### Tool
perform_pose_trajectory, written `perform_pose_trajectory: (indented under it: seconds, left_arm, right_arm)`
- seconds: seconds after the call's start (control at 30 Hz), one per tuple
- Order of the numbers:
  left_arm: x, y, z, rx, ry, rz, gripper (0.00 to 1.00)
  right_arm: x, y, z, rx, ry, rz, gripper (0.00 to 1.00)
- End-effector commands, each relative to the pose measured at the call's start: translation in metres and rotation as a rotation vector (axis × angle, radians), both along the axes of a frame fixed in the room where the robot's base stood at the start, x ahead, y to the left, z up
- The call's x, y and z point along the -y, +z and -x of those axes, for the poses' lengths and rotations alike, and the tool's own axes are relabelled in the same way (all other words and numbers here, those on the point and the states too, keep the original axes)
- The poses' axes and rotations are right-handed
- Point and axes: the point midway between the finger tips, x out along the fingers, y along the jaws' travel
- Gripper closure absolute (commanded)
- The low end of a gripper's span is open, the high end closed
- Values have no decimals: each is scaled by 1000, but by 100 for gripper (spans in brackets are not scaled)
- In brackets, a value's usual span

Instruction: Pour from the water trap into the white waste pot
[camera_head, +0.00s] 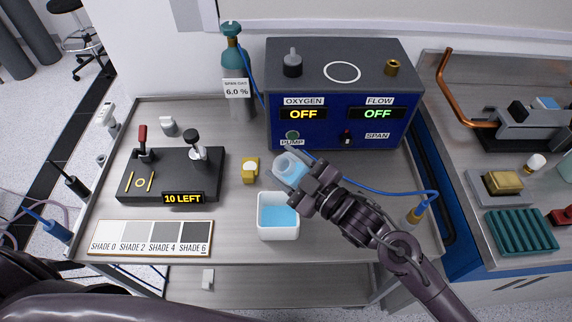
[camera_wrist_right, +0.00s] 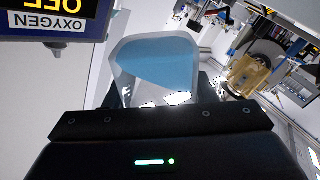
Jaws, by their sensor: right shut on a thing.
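The water trap (camera_head: 288,167) is a small clear cup with blue water in it. My right gripper (camera_head: 298,180) is shut on it and holds it above the bench, just behind the white waste pot. In the right wrist view the trap (camera_wrist_right: 155,62) fills the space between the fingers, and its blue water lies at a slant to the walls. The white waste pot (camera_head: 278,232) is a square open tub with blue liquid inside, standing near the bench's front edge. No stream between trap and pot can be seen. My left gripper is not in view.
A yellow block (camera_head: 250,170) sits left of the trap. A black fixture (camera_head: 150,185) and shade card (camera_head: 150,238) lie left. A blue hose (camera_head: 370,190) runs behind my right arm.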

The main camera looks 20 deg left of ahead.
Motion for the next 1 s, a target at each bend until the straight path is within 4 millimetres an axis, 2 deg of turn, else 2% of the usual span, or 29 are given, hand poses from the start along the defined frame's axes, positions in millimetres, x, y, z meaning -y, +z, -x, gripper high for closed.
perform_pose_trajectory:
  seconds: [0.2, 1.0]
  left_arm:
    - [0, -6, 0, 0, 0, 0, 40]
    - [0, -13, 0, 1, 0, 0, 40]
  right_arm:
    - [2, -1, -3, 69, 1, 37, 100]
    - [3, 0, -6, 159, 0, 86, 100]
